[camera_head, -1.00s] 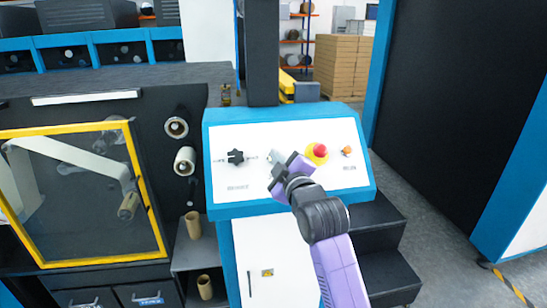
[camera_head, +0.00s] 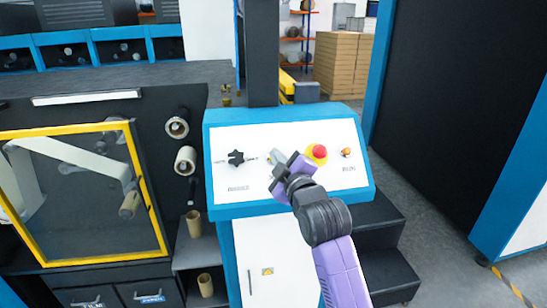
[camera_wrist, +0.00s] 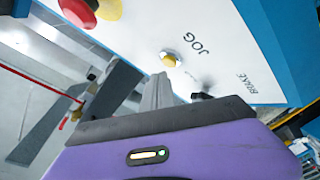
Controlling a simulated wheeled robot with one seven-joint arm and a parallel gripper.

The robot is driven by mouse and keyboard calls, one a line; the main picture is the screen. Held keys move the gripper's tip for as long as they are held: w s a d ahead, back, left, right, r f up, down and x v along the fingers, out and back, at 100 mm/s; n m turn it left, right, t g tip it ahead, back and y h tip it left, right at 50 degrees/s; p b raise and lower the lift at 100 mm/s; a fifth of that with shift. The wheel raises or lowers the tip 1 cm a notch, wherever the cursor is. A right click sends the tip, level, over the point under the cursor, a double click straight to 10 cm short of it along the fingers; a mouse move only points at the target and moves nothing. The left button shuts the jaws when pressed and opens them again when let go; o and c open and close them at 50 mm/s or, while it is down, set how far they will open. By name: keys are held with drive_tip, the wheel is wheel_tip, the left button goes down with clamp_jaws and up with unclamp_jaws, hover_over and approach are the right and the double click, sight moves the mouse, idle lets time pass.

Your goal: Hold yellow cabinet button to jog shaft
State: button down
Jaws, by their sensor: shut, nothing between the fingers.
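The yellow jog button (camera_wrist: 169,61) sits in a metal ring on the white panel, beside the printed word JOG, in the wrist view. In the head view my gripper mostly hides it. My gripper (camera_head: 270,158) is shut and empty, in front of the sloping panel between the black star knob and the red stop button. In the wrist view its grey fingertips (camera_wrist: 158,80) are just below the yellow button, close to it. I cannot tell whether they touch it. The white control panel (camera_head: 240,137) has a blue frame and tops the cabinet.
The red stop button (camera_head: 319,152) on its yellow base is close to the right of my gripper. An orange button (camera_head: 346,152) is farther right. The black star knob (camera_head: 236,158) is to the left. A yellow-framed window (camera_head: 68,130) stands far left.

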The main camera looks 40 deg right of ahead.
drive_tip(key=shift+r, duration=0.1)
drive_tip(key=shift+s+a+r+p, duration=0.5)
drive_tip(key=shift+s+r+p, duration=0.25)
drive_tip(key=shift+r+p, duration=0.15)
drive_tip(key=shift+s+a+r+p, duration=0.5)
drive_tip(key=shift+s+r+p, duration=0.25)
drive_tip(key=shift+p, duration=0.25)
